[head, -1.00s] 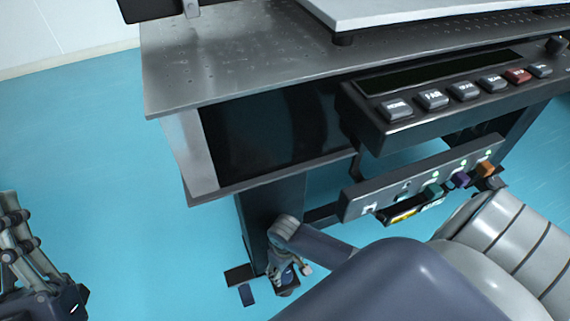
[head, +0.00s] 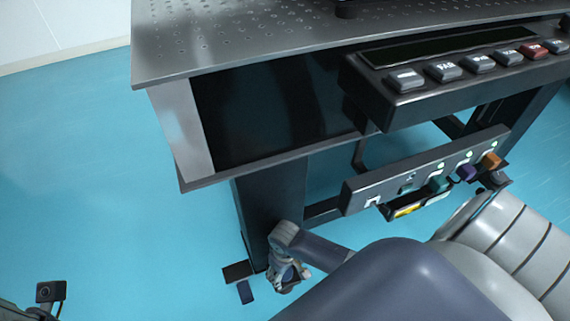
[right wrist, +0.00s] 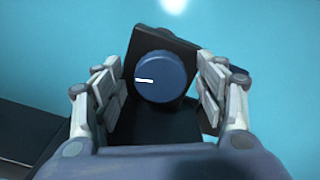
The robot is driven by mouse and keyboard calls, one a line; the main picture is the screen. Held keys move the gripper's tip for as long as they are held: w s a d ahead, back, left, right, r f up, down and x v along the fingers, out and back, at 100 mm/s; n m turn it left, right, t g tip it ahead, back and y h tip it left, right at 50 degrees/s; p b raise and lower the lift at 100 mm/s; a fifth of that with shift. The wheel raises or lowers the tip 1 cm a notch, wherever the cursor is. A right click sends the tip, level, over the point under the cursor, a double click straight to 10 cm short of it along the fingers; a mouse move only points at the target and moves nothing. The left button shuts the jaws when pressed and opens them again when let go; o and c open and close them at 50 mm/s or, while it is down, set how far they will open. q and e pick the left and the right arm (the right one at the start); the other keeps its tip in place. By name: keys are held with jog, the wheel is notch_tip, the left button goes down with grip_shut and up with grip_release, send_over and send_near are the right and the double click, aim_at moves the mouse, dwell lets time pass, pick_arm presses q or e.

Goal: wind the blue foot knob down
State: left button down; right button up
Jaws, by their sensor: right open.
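The blue foot knob (right wrist: 166,80) fills the middle of the right wrist view. It is round with a ridged rim and a white mark pointing left, and it sits on a dark plate (right wrist: 182,50). My right gripper (right wrist: 160,85) is open, with one finger on each side of the knob and gaps between. In the head view my right gripper (head: 287,277) is low by the table leg's base, and it mostly hides the knob there. Only a wrist part of my left arm shows at the lower left corner; its fingers are out of view.
The perforated optical table (head: 210,45) stands above, on a dark leg (head: 268,205). A button panel (head: 450,72) and a lower panel with coloured knobs (head: 425,178) hang at its front edge. The floor at left is clear.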

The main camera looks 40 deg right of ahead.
jog(key=shift+c, duration=0.2)
jog(key=c, duration=1)
jog(key=shift+r, duration=0.1)
